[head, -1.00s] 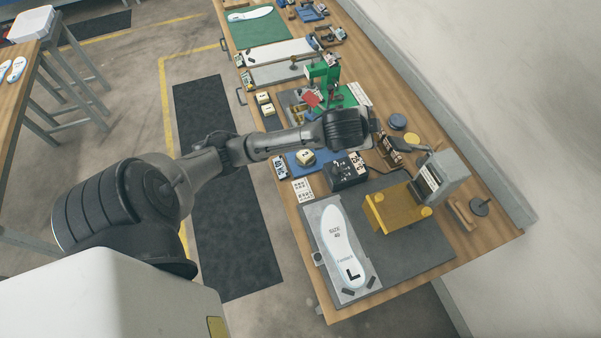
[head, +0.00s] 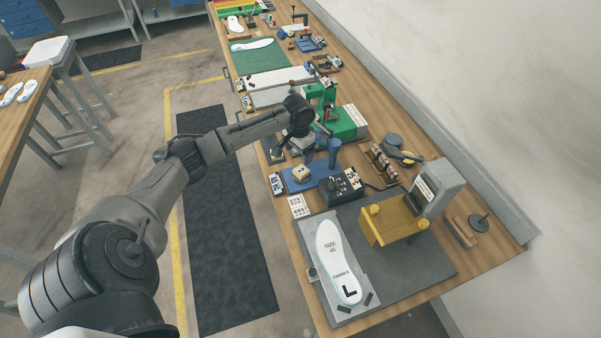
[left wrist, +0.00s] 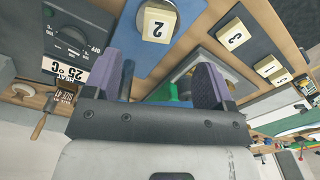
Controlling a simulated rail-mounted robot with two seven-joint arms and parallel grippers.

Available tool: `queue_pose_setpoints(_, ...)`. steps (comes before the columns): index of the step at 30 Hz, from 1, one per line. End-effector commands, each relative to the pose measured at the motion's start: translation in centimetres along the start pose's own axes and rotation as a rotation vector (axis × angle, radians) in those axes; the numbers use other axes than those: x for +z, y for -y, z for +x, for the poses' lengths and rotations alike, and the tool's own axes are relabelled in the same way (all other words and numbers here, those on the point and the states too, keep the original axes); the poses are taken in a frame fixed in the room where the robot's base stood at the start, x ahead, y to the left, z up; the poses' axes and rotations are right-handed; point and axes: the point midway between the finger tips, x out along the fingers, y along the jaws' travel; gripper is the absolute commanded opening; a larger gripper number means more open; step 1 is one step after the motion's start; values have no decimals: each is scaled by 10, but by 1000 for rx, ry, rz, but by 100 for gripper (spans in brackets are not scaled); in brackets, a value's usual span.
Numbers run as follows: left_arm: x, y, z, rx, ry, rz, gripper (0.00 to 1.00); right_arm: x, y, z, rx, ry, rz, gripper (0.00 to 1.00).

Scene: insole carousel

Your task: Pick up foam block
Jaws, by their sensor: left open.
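A cream block marked 2 (head: 301,174), which may be the foam block, sits on a blue mat (head: 322,168). It also shows at the top of the left wrist view (left wrist: 157,22). My left gripper (head: 291,148) is over the bench just beyond the blue mat, pointing down. In the left wrist view its purple-padded fingers (left wrist: 161,84) are apart with no block between them. My right gripper is out of view.
A black heater box (head: 341,187) stands beside the blue mat, with a blue post (head: 335,152) behind it. A green machine (head: 345,124) is close to my left gripper. A yellow press (head: 391,220) and a white insole (head: 337,262) are nearer on the bench.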

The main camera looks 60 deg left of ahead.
Motion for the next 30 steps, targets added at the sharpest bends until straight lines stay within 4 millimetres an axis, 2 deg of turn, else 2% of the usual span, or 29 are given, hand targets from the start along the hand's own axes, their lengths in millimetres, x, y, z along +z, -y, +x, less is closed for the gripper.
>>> queue_pose_setpoints(1,0,0,11,1,2,-1,78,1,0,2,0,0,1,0)
queue_pose_setpoints(6,0,0,35,0,0,0,78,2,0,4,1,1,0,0)
queue_pose_setpoints(16,-1,0,54,0,0,1,78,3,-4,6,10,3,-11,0)
queue_pose_setpoints(24,-5,0,88,-1,0,1,78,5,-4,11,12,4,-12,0)
queue_pose_setpoints(30,-5,0,101,-1,-2,3,78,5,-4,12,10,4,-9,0)
